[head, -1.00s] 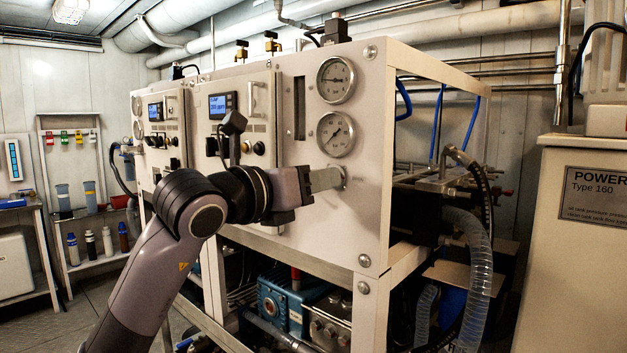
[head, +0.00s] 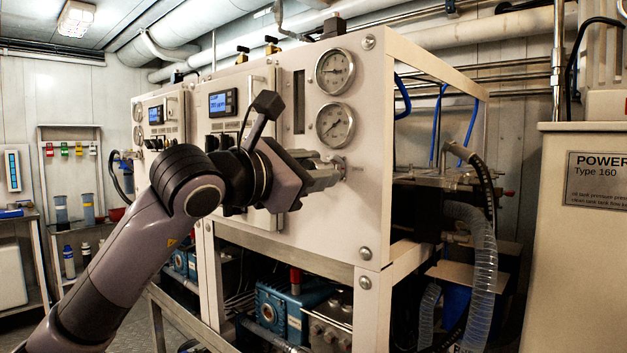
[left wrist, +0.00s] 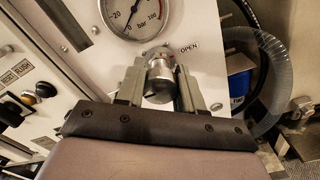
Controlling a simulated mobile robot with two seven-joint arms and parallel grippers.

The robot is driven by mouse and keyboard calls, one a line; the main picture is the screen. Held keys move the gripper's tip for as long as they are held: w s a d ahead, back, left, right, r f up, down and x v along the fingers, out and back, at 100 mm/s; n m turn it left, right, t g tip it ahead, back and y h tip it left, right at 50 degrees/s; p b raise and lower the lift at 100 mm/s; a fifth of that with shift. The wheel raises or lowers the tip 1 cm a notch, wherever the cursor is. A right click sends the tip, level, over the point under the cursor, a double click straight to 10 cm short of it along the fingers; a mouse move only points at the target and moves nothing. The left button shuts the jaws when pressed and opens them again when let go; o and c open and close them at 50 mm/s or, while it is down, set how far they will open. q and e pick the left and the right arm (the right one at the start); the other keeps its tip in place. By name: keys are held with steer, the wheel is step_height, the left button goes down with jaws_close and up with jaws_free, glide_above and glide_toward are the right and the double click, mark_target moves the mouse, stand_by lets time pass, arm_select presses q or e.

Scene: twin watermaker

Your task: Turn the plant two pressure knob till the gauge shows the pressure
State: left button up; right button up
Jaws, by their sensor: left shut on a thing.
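The silver pressure knob (left wrist: 160,80) sits under a round gauge on the white panel, with the word OPEN printed to its right. My left gripper (left wrist: 160,92) is shut on it, one finger on each side, and appears tilted in the head view (head: 332,174). There the fingers hide most of the knob. The lower gauge (head: 334,126) is right above the knob; its needle points to the lower left. In the left wrist view this gauge (left wrist: 131,14) is cut off at the top, its needle pointing down near the 0. My right gripper is not in view.
An upper gauge (head: 334,72) is above the lower one. A panel with a lit display (head: 222,102) and switches is left of the gauges. Hoses (head: 482,230) and pipework are right of the cabinet. A beige POWER unit (head: 570,260) stands at the far right.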

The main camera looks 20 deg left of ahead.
arm_select(q)
steer(key=m+b, duration=0.1)
steer(key=m, duration=0.4)
steer(key=shift+m+b, duration=0.3)
steer(key=shift+b, duration=0.1)
steer(key=m, duration=0.3)
steer(key=shift+m+b, duration=0.3)
steer(key=shift+b, duration=0.05)
steer(key=m, duration=0.2)
steer(key=shift+f+m, duration=0.1)
steer(key=shift+m, duration=0.2)
steer(key=m, duration=0.9)
steer(key=shift+f+m, duration=0.1)
steer(key=shift+m, duration=0.3)
steer(key=shift+f+m, duration=0.1)
steer(key=shift+m, duration=1.4)
steer(key=o, duration=1)
steer(key=shift+o, duration=0.2)
